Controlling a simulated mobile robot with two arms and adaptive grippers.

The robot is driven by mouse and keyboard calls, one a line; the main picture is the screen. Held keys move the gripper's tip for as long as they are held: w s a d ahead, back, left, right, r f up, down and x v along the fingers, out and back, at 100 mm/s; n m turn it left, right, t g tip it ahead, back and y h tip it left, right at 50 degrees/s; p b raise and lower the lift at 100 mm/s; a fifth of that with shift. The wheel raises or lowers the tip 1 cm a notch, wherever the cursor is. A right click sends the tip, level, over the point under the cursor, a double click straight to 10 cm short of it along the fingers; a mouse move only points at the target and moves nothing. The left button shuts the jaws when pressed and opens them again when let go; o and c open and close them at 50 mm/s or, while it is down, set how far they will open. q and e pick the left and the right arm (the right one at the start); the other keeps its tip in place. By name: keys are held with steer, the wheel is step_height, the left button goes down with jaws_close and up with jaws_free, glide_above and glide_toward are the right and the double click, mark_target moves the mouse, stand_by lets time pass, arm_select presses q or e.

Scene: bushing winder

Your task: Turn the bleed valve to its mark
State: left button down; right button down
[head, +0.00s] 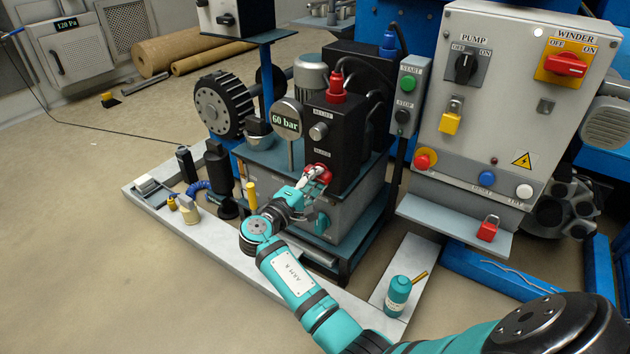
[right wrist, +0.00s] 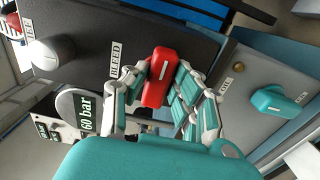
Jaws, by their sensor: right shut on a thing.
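The bleed valve's red handle (right wrist: 158,78) sits on a dark panel beside the "BLEED" label (right wrist: 117,58), with a white line along its face. My right gripper (right wrist: 163,72) is shut on the handle, one finger on each side. In the head view my right gripper (head: 309,182) reaches the red handle (head: 319,173) low on the black valve block (head: 337,132). I cannot make out the valve's mark on the panel. The gauge (head: 287,120) beside the block reads 60 bar. My left gripper is not in view.
A grey relief knob (head: 318,131) and a red plug (head: 336,92) are above the handle. A teal knob (right wrist: 277,100) on a grey box is close to my right fingers. The control panel (head: 512,110) stands to the right. A teal bottle (head: 397,293) stands below my work area.

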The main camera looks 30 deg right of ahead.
steer(key=c, duration=1.1)
jaws_free()
steer(key=v, duration=0.7)
steer(key=shift+s+a, duration=0.1)
steer(key=shift+a, duration=0.1)
